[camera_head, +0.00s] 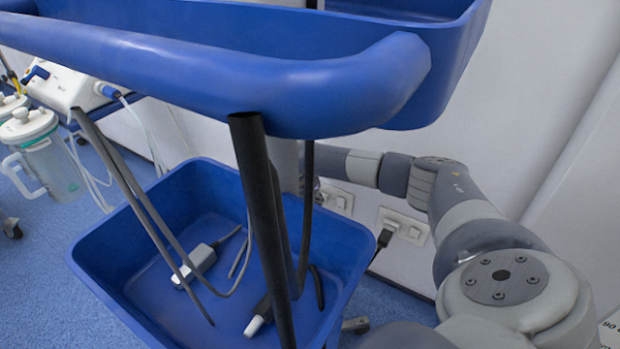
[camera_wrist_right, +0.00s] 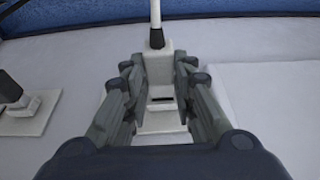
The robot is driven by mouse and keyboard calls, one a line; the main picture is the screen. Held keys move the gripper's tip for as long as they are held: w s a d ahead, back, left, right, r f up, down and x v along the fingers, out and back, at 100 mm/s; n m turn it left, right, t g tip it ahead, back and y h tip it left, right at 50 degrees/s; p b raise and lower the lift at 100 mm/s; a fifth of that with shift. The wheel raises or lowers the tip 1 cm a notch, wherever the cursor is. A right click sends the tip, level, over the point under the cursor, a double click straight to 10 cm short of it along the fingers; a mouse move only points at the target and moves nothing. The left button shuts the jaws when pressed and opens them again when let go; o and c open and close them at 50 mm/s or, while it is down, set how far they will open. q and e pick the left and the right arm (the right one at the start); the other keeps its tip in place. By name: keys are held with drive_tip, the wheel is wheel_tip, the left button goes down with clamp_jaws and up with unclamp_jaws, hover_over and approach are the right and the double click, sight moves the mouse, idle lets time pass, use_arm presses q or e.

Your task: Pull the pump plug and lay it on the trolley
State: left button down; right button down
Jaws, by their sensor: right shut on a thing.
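In the right wrist view, my right gripper (camera_wrist_right: 157,82) is shut on a pale plug (camera_wrist_right: 158,66) with a dark cable sleeve (camera_wrist_right: 157,38); a white cable runs up from it. A pale socket plate (camera_wrist_right: 161,121) lies behind the jaws on the wall; I cannot tell whether the plug touches it. In the head view my right arm reaches along the wall, and its gripper and the plug are hidden behind the trolley. The blue trolley has an upper tray (camera_head: 300,92) and a lower tray (camera_head: 125,285). My left gripper is out of view.
A black plug (camera_head: 384,238) sits at a wall socket (camera_head: 403,226). A grey box (camera_head: 196,262) and a white-tipped dark item (camera_head: 255,325) lie in the lower tray. Dark posts and hanging cables cross above it. A white device (camera_head: 72,84) and a jar (camera_head: 45,160) stand left.

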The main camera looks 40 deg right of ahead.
drive_tip(key=shift+s+a, duration=0.1)
drive_tip(key=shift+a, duration=0.2)
drive_tip(key=shift+a+p, duration=0.3)
drive_tip(key=shift+p, duration=0.1)
drive_tip(key=shift+s+a, duration=0.15)
drive_tip(key=shift+a, duration=0.2)
idle(0.4)
drive_tip(key=shift+s+a+p, duration=0.15)
drive_tip(key=shift+a+p, duration=0.4)
drive_tip(key=shift+a, duration=0.05)
